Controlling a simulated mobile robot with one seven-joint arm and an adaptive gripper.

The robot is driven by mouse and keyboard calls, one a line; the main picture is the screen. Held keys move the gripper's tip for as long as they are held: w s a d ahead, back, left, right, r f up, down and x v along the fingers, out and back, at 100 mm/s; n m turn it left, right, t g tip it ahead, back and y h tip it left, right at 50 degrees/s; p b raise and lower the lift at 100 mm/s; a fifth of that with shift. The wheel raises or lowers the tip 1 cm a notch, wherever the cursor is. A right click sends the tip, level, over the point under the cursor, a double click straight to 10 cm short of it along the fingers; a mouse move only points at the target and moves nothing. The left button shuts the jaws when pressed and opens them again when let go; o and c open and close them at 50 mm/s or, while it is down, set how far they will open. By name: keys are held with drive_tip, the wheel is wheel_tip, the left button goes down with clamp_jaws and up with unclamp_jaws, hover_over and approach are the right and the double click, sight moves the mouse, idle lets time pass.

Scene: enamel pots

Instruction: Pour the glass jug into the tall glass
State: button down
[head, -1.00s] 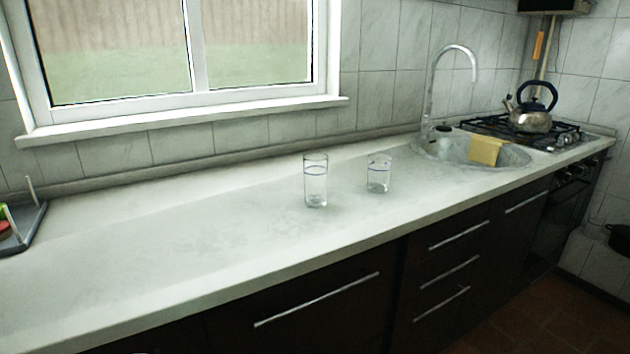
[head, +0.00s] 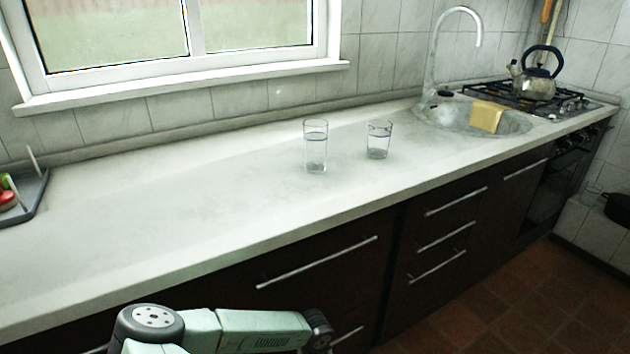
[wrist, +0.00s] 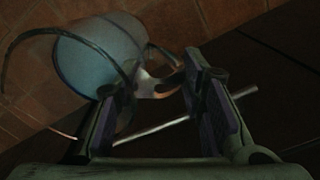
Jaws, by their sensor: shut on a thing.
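The tall glass (head: 315,148) stands upright on the counter in the head view, with clear liquid in its lower part. In the wrist view my gripper (wrist: 158,78) is shut on the handle of a pale bluish, rounded vessel, which I take to be the glass jug (wrist: 95,55). The vessel hangs over the floor, beyond the left finger, and looks tilted in that view. A thin dark curved edge loops around it.
A shorter glass (head: 379,140) with some liquid stands just right of the tall glass. A sink (head: 455,118) with a yellow cloth (head: 487,117) and a kettle (head: 535,78) on the stove are further right. A grey tray (head: 36,200) is at far left. The counter between is clear.

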drive_tip(key=shift+d+r+p, duration=0.1)
drive_tip(key=shift+r+p, duration=0.9)
drive_tip(key=shift+r, duration=0.9)
drive_tip(key=w+r, duration=0.1)
drive_tip(key=w, duration=0.1)
drive_tip(key=w+r, duration=0.2)
drive_tip(key=shift+w+r, duration=0.3)
